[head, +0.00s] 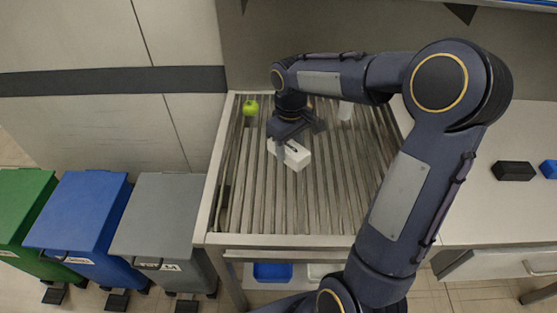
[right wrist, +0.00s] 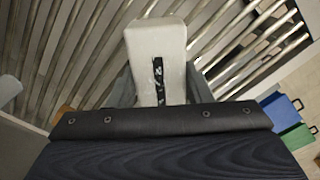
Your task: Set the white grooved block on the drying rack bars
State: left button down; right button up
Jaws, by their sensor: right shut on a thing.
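The white grooved block (head: 296,155) is at the middle of the drying rack (head: 250,215), over its metal bars. My right gripper (head: 284,138) is above the block and shut on it. In the right wrist view the block (right wrist: 156,50) shows pale, with a dark groove down its near part, and the bars (right wrist: 75,50) lie behind it. I cannot tell whether the block touches the bars. My left gripper is not in view.
A green apple-like object (head: 250,106) and a whitish object (head: 345,110) are at the rack's far end. Green (head: 22,210), blue (head: 78,215) and grey (head: 158,215) bins stand left of it. A black block (head: 513,171) lies on the right counter. Several bars around the block are clear.

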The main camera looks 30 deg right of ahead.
aim_at(277, 172)
jog(key=f, duration=0.1)
jog(key=w+a+f, duration=0.2)
jog(key=shift+f, duration=0.2)
jog(key=shift+w+a+f, duration=0.1)
jog(key=shift+f, duration=0.8)
jog(key=shift+w+a+f, duration=0.1)
jog(key=shift+f, duration=0.8)
jog(key=shift+f, duration=0.25)
jog(key=o, duration=1.3)
jog(key=shift+r, duration=0.1)
